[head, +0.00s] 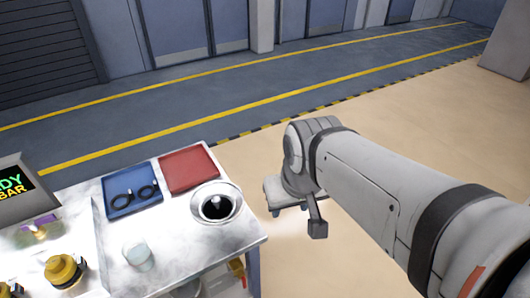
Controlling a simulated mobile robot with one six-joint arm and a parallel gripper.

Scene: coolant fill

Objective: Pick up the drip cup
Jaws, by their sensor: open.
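A small clear, pale cup (138,254), which looks like the drip cup, stands upright near the front middle of the metal table (180,235). My gripper (296,221) is off the table's right edge, over the tan floor, pointing down. It is open and empty, well to the right of the cup and apart from it. Part of the gripper is hidden behind my wrist.
A round silver bowl with a dark inside (216,206) stands between cup and gripper. Behind are a red tray (188,170) and a blue tray (130,205) with black rings. Yellow-capped fittings (65,271) and a display (14,185) are left. Floor right of the table is clear.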

